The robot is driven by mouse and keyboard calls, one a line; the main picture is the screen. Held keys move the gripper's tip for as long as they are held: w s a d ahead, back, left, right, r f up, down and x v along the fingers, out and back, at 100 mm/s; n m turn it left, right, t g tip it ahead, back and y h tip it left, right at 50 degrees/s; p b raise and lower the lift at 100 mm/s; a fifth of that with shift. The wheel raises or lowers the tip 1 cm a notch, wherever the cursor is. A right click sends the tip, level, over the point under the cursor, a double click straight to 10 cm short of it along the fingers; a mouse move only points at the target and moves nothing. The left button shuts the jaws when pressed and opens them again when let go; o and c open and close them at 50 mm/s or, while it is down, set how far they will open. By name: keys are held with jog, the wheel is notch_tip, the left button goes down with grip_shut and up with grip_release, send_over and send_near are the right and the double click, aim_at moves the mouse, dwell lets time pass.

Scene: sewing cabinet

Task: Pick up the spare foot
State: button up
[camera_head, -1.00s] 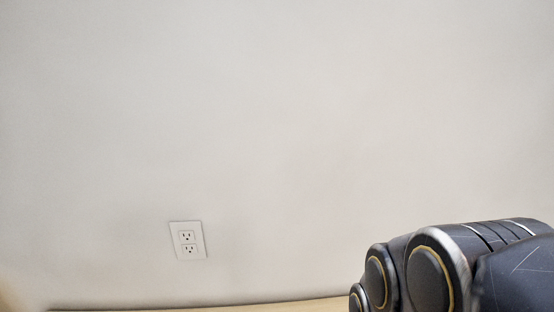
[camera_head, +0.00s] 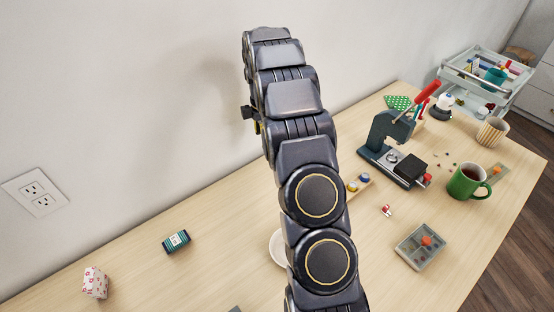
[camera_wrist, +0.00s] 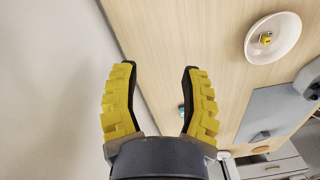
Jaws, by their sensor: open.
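I cannot pick out the spare foot for certain in either view. My gripper (camera_wrist: 159,68) is open and empty in the wrist view, its two yellow-padded fingers apart above the wooden table (camera_wrist: 185,35). A white dish (camera_wrist: 287,47) at the upper right of that view holds a small yellow and dark item (camera_wrist: 266,38), too small to make out. In the head view a white dish (camera_head: 275,248) is partly hidden behind my arm. Only a little of the gripper end shows there, by the wall.
In the head view, a press with a red handle (camera_head: 427,97), green mug (camera_head: 467,184), compartment box (camera_head: 420,246), striped cup (camera_head: 493,131) and trolley (camera_head: 500,80) stand right. A dark green box (camera_head: 176,242) and pink-patterned item (camera_head: 95,282) lie left. Bare table separates them.

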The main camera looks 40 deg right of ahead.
jog(key=d+f+n, duration=0.1)
jog(key=d+f, duration=0.1)
jog(key=w+d+f+n, duration=0.1)
jog(key=d+f, duration=0.1)
jog(key=f, duration=0.1)
jog(key=d+f+n, duration=0.1)
jog(key=d+f, duration=0.2)
jog(key=shift+w+f, duration=0.15)
jog(key=shift+w, duration=0.15)
jog(key=shift+d+f+n, duration=0.2)
jog(key=shift+f+n, duration=0.1)
jog(key=shift+f, duration=0.05)
notch_tip(320, 180, down, 2)
jog(key=shift+f, duration=0.25)
jog(key=shift+w+d+f, duration=0.1)
jog(key=shift+w+f, duration=0.1)
jog(key=shift+f, duration=1.1)
jog(key=shift+w+d+f, duration=0.1)
jog(key=shift+w+f, duration=0.1)
jog(key=shift+f, duration=1.1)
jog(key=shift+c, duration=0.3)
grip_shut()
